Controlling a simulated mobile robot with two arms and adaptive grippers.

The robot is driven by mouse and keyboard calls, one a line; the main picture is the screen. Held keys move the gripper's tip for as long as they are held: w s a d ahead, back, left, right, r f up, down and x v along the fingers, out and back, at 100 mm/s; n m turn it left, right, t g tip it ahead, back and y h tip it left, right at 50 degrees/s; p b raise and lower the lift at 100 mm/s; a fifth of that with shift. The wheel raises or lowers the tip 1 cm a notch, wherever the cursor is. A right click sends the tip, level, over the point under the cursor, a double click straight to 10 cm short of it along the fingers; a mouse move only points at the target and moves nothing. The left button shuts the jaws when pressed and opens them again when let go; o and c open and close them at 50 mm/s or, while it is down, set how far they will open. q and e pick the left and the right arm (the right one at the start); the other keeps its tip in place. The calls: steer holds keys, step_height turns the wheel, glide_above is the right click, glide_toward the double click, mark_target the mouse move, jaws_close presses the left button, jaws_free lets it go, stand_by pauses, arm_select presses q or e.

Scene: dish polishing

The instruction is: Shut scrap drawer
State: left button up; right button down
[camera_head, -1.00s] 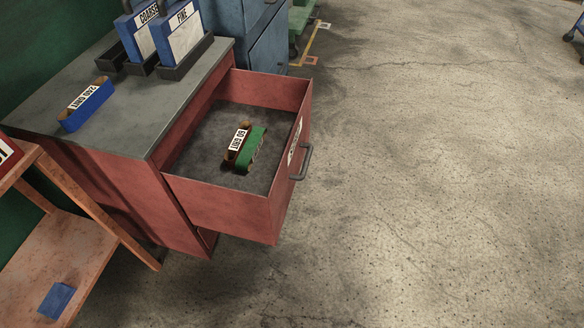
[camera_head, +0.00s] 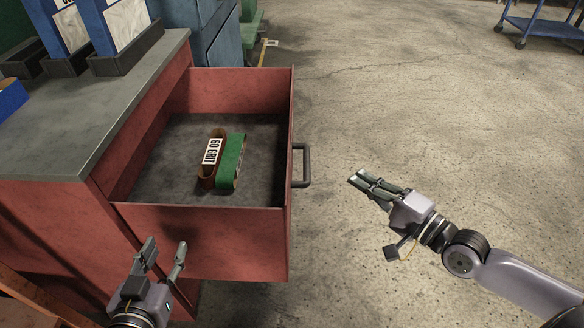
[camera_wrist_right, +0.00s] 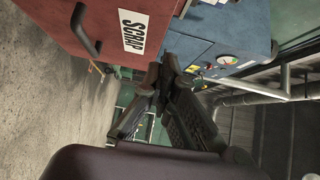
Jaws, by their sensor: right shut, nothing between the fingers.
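The red scrap drawer (camera_head: 205,240) stands pulled out of the red cabinet in the head view. Inside it lie a brown belt labelled 60 GRIT (camera_head: 212,158) and a green belt (camera_head: 231,161), side by side. The drawer's grey handle (camera_head: 304,166) is on its right face. My right gripper (camera_head: 366,183) is shut and empty, to the right of the handle and apart from it. The right wrist view shows the SCRAP label (camera_wrist_right: 133,33) and the handle (camera_wrist_right: 84,28). My left gripper (camera_head: 164,256) is open and empty, in front of the drawer's near side wall.
The cabinet's grey top (camera_head: 85,115) carries dark holders with blue-edged signs (camera_head: 126,22). A blue machine (camera_head: 209,30) stands behind the drawer. A blue cart (camera_head: 545,28) is at the far right. The concrete floor right of the drawer is clear.

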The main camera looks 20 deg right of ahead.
arm_select(q)
steer(key=shift+r, duration=0.4)
arm_select(e)
steer(key=s+a+x, duration=0.1)
steer(key=a+x, duration=0.1)
steer(key=x, duration=1)
steer(key=shift+a+r, duration=0.3)
steer(key=shift+a, duration=0.3)
steer(key=shift+w, duration=0.1)
